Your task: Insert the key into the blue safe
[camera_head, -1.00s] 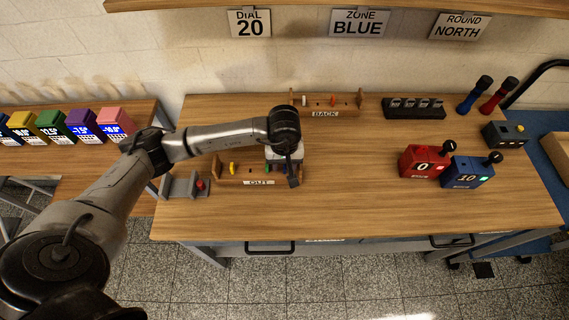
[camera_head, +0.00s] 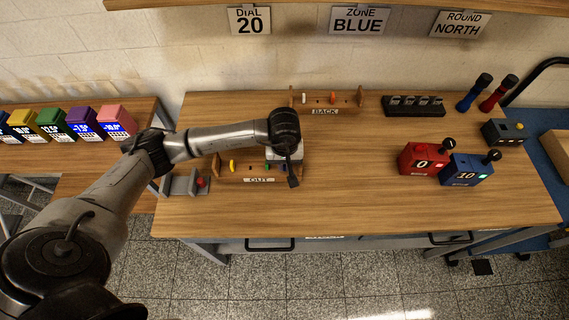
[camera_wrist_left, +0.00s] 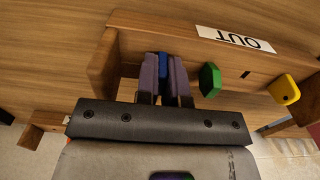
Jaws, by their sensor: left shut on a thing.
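My left gripper (camera_head: 285,163) is low over the right end of the OUT key rack (camera_head: 232,180) on the table. In the left wrist view its fingers (camera_wrist_left: 164,80) are closed on both sides of a blue key (camera_wrist_left: 164,64) at the rack. I cannot tell whether the key is still seated in its slot. A green key (camera_wrist_left: 209,80) and a yellow key (camera_wrist_left: 284,90) stand beside it in the same rack. The blue safe (camera_head: 466,172), showing 10 and with a black knob, stands at the right of the table. My right gripper is out of view.
A red safe (camera_head: 420,160) showing 0 stands left of the blue safe. The BACK rack (camera_head: 347,108) and a black holder (camera_head: 414,107) are at the table's rear. Wall signs read DIAL 20, ZONE BLUE and ROUND NORTH. The table middle is clear.

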